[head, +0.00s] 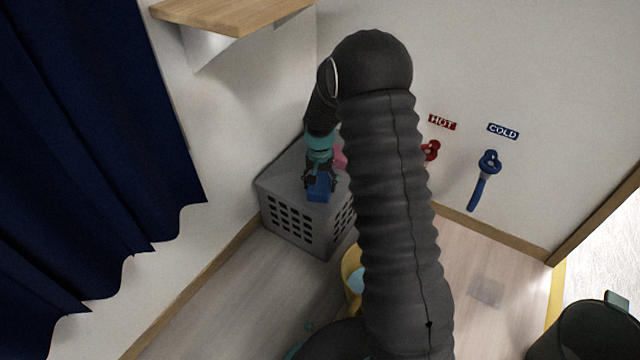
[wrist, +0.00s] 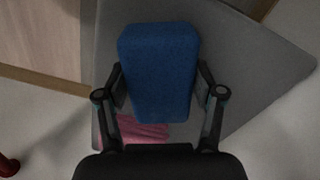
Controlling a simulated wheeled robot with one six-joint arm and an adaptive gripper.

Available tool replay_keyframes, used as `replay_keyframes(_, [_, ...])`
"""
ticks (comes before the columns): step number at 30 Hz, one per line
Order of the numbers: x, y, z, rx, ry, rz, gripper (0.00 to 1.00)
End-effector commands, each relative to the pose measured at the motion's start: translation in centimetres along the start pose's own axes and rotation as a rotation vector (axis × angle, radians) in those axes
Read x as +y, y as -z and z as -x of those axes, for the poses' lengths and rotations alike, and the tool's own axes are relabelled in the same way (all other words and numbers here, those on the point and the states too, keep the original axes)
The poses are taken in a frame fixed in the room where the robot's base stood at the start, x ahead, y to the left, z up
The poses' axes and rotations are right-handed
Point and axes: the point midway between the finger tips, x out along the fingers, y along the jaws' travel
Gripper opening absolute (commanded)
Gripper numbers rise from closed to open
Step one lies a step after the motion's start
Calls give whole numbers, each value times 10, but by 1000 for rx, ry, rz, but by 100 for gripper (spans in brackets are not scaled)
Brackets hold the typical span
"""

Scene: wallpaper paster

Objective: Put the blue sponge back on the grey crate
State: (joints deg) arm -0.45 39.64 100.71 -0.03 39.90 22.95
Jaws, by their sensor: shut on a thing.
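The blue sponge (head: 319,190) is held in my gripper (head: 318,180) over the top of the grey crate (head: 290,216) in the head view. In the wrist view, the blue sponge (wrist: 158,70) sits between the two fingers of my gripper (wrist: 160,92), which press on its sides. Behind it the grey crate's flat top (wrist: 245,70) fills much of the view. I cannot tell whether the sponge touches the crate top or hangs just above it.
A pink thing (head: 341,157) lies on the crate beside my gripper; it also shows in the wrist view (wrist: 145,132). A yellow container (head: 350,270) stands in front of the crate. Red (head: 431,151) and blue (head: 485,178) taps are on the wall. A wooden shelf (head: 235,14) is above left.

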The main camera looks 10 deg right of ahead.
Motion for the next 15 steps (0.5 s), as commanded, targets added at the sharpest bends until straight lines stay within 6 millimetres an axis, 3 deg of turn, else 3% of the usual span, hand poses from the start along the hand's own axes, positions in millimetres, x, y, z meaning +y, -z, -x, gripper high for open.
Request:
replay_keyframes(8, [0, 0, -3, 1, 0, 0, 31])
replay_keyframes(9, [0, 0, -2, 1, 0, 0, 73])
replay_keyframes(12, [0, 0, -2, 1, 0, 0, 93])
replay_keyframes(15, [0, 0, -2, 1, 0, 0, 93])
